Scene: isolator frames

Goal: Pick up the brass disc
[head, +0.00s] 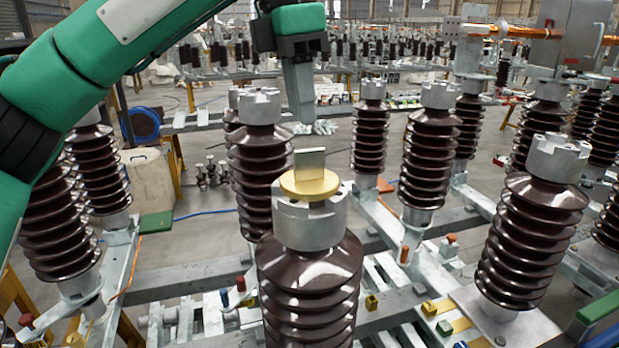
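The brass disc (309,184) lies flat on the grey metal cap (310,220) of the dark brown ribbed insulator (311,285) at the front middle. A thin grey upright plate (309,160) stands on the disc. My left gripper (302,118) points down above and behind the disc in the picture, apart from it. Its fingers show as one dark grey shape from the side, so I cannot tell whether they are open or shut. Nothing shows held at their tips. My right gripper is not in view.
Other capped insulators stand close by: one just behind left (258,170), one behind right (432,160) and one at right (533,230). Grey steel beams (205,277) run beneath them. A copper-coloured bar (520,31) and metal box (572,35) are at upper right.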

